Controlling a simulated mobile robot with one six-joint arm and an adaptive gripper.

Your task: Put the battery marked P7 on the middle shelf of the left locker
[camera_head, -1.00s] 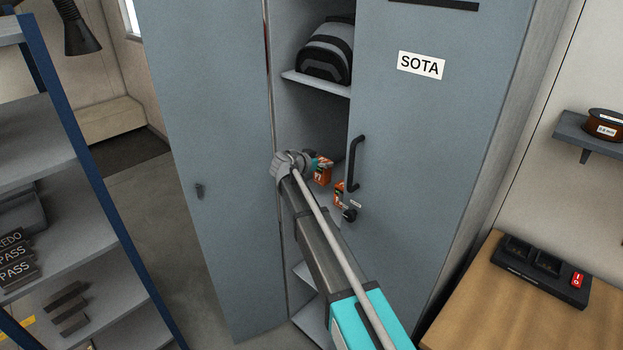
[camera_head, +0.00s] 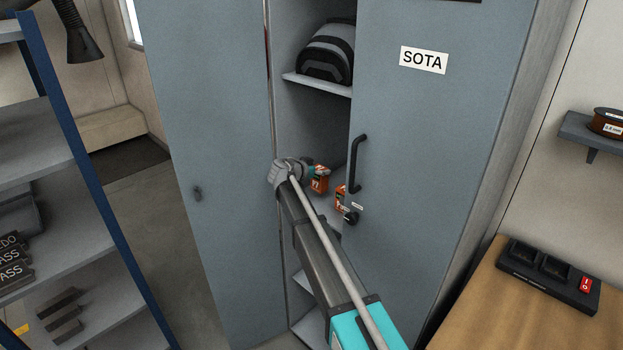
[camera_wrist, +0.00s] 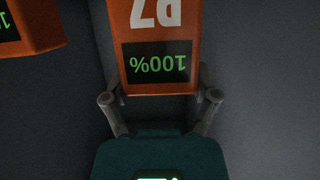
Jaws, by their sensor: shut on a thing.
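The orange battery marked P7 (camera_wrist: 158,45) is between my gripper's fingers (camera_wrist: 160,97) in the wrist view; its mark and green 100% display appear upside down. In the head view my gripper (camera_head: 308,171) reaches into the open locker and is shut on that battery (camera_head: 320,183). The battery is over the middle shelf (camera_head: 327,212), below the bag's shelf; I cannot tell whether it touches. A second orange battery (camera_head: 341,198) is just right of it, partly hidden by the door. It also shows at the wrist view's upper left (camera_wrist: 30,28).
The locker's left door (camera_head: 215,150) stands open; the right door (camera_head: 425,130) bears a SOTA label and a black handle (camera_head: 355,165). A grey-black bag (camera_head: 327,52) fills the upper shelf (camera_head: 315,84). A blue-framed rack (camera_head: 75,180) is left, a wooden bench (camera_head: 500,310) with a charger (camera_head: 548,270) right.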

